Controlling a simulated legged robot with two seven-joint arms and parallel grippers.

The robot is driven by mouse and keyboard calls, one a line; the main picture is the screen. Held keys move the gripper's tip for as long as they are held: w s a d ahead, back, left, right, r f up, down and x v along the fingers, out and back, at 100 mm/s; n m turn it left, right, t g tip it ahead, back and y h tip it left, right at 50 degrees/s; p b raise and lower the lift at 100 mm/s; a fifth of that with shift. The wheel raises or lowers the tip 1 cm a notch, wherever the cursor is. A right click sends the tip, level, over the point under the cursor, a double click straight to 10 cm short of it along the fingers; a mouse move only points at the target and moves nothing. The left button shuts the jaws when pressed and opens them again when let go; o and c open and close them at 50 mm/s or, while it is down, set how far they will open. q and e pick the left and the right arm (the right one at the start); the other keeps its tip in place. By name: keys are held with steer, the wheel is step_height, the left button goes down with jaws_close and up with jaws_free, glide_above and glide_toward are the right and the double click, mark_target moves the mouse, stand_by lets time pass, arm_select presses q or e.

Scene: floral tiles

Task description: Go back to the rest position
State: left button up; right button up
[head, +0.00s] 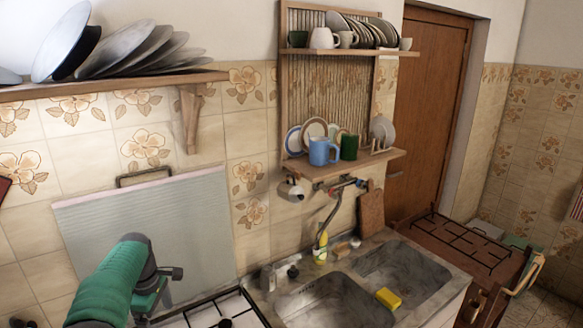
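My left arm, with green covers, comes in at the lower left in the head view. It bends near its top, and its dark end section (170,274) shows in front of the pale ribbed panel (150,225), beside the stove. I cannot make out two separate fingertips there, so its opening is unclear. I see no object held at that end. My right arm and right gripper are not in view.
A white stove (215,312) and a stone double sink (345,295) with a yellow sponge (388,298) lie below. A wooden shelf (110,85) holds plates. A wall rack (345,165) holds a blue mug (322,152) and a green mug (349,147).

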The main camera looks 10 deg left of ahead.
arm_select(q)
steer(key=s+d+f+m+t, duration=0.1)
steer(key=s+d+m, duration=0.8)
steer(key=d, duration=0.4)
steer(key=s+d+f+m, duration=0.2)
steer(key=s+d+m, duration=0.2)
steer(key=s, duration=0.3)
steer(key=s+d+f+m, duration=0.2)
steer(key=s+d+m, duration=0.2)
steer(key=s+m, duration=0.2)
steer(key=shift+s+d+f+t, duration=0.15)
steer(key=shift+s+d+t, duration=0.25)
steer(key=shift+s, duration=0.75)
